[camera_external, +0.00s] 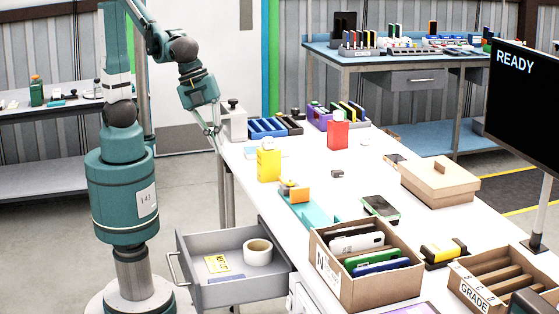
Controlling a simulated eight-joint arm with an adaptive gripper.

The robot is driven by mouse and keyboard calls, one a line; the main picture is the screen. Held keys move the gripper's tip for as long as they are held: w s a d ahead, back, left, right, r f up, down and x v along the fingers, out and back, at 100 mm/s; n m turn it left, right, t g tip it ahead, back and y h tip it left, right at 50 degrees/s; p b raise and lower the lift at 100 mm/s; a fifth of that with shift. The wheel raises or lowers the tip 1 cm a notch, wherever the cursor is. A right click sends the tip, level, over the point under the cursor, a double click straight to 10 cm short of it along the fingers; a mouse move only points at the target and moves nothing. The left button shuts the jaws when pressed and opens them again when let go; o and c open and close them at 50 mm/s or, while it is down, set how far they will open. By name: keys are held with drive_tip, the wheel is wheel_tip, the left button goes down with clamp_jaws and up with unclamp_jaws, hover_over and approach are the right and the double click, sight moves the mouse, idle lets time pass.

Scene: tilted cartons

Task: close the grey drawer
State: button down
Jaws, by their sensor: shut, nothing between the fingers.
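The grey drawer (240,289) stands pulled out from under the white table, at the lower middle of the external view. Its bar handle (178,269) is on the left front face. Inside lie a roll of tape (257,252) and a yellow card (217,264). My gripper (217,131) is shut and empty. It is well above and behind the drawer, near the table's far left corner, and apart from the handle.
The floor left of the drawer is partly clear.

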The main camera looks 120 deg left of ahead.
drive_tip(key=d+f+m+y, duration=0.1)
drive_tip(key=d+f+m, duration=0.3)
drive_tip(key=d, duration=0.9)
drive_tip(key=w+d+f+m+y+p, duration=0.1)
drive_tip(key=d+f+m, duration=0.4)
drive_tip(key=d+f, duration=0.6)
drive_tip(key=d+f+m+p, duration=0.1)
drive_tip(key=d+f+m, duration=0.4)
drive_tip(key=d, duration=0.9)
wheel_tip(320, 180, down, 3)
drive_tip(key=shift+w+d+r+g+y, duration=0.1)
drive_tip(key=shift+w+d+g+y, duration=0.05)
drive_tip(key=shift+d+g+y, duration=0.25)
drive_tip(key=w+a+f+b, duration=0.3)
drive_tip(key=w+a+f, duration=0.2)
drive_tip(key=f, duration=0.4)
drive_tip(key=shift+w+a+f, duration=0.15)
drive_tip(key=shift+w+a, duration=0.1)
drive_tip(key=shift+w+a, duration=0.1)
